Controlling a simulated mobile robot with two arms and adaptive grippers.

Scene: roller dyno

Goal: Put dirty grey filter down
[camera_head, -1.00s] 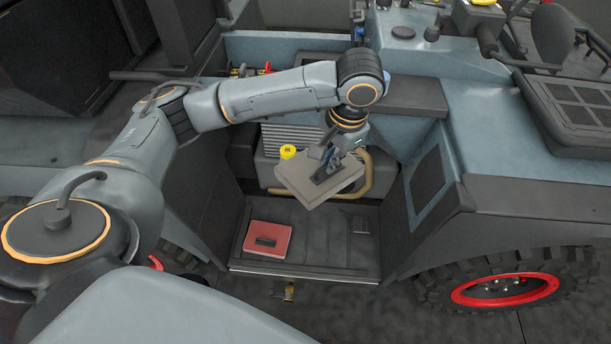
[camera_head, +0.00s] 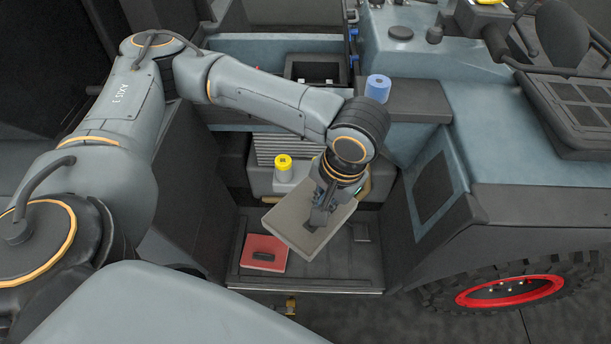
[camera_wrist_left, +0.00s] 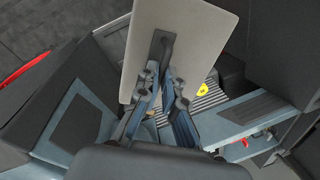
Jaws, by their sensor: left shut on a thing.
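The dirty grey filter (camera_head: 297,222) is a flat grey-beige slab with a dark handle. My left gripper (camera_head: 319,218) is shut on its handle and holds it tilted over the vehicle's dark floor panel (camera_head: 330,268). In the left wrist view the filter (camera_wrist_left: 193,50) fills the upper middle, with the gripper's fingers (camera_wrist_left: 167,75) at its dark handle. In the head view the filter appears apart from the floor, but the exact gap is hard to tell. My right gripper is not in view.
A red filter with a black handle (camera_head: 264,253) lies on the floor panel, left of the held filter. A yellow-capped container (camera_head: 283,167) stands behind. A blue cylinder (camera_head: 378,88) stands on the dark ledge. Side walls bound the recess. Bare floor shows at the right.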

